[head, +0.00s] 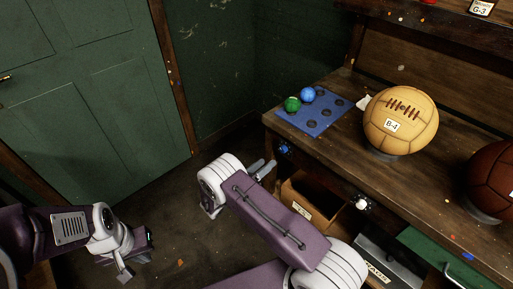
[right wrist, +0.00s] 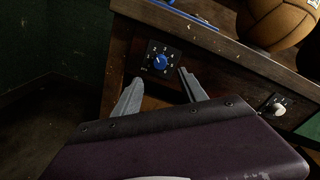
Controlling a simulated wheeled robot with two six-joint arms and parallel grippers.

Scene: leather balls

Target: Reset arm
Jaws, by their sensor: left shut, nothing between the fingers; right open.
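My right gripper (head: 264,168) is at the left end of the bench, just off its front edge, with its fingers apart and nothing between them. In the right wrist view its two fingers (right wrist: 160,84) are spread, with a blue dial (right wrist: 160,61) on the bench front visible beyond and between them. My left gripper (head: 134,267) hangs low over the floor at the lower left, away from the bench. It is shut and holds nothing.
An open box (head: 300,212) is below. Floor (head: 170,215) is clear near the green door (head: 85,100).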

